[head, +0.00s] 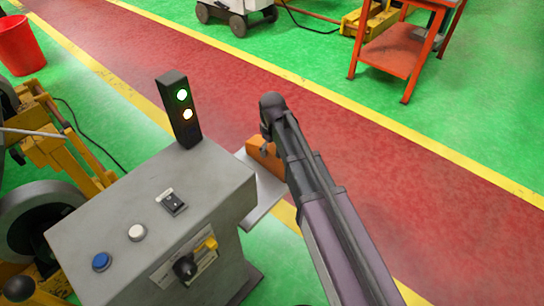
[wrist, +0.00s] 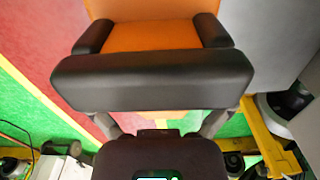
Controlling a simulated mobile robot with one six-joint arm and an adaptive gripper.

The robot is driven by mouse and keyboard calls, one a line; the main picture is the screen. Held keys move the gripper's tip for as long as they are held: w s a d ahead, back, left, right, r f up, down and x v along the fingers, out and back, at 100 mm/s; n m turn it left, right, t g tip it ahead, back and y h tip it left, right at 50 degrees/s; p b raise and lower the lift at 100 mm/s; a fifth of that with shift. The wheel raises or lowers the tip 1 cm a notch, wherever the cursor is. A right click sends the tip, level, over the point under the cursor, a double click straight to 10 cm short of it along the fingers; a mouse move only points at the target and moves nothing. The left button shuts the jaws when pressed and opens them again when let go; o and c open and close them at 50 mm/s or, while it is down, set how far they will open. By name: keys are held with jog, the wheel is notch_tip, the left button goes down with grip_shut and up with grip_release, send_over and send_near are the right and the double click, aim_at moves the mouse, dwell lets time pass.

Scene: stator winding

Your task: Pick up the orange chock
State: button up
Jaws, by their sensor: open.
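The orange chock (head: 262,157) sits on a flat grey plate (head: 262,192) beside the console in the head view, partly hidden by my arm. In the wrist view the chock (wrist: 140,36) fills the top middle. My gripper (wrist: 153,32) is open, with a dark finger pad to the left and right of the chock and a dark bar across the near side. I cannot tell whether the pads touch it. In the head view my gripper (head: 266,138) is at the chock, mostly hidden by my arm.
A grey console (head: 150,215) with buttons and a lit signal light (head: 180,108) stands close left of the chock. Yellow machinery (head: 60,150) and a red bucket (head: 20,46) are farther left. An orange cart (head: 392,52) stands at the back right. The red walkway (head: 400,160) is clear.

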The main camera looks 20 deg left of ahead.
aim_at(272, 145)
jog(key=c, duration=1)
jog(key=shift+r, duration=0.15)
notch_tip(272, 145, up, 10)
jog(key=p, duration=1)
dwell(0.5)
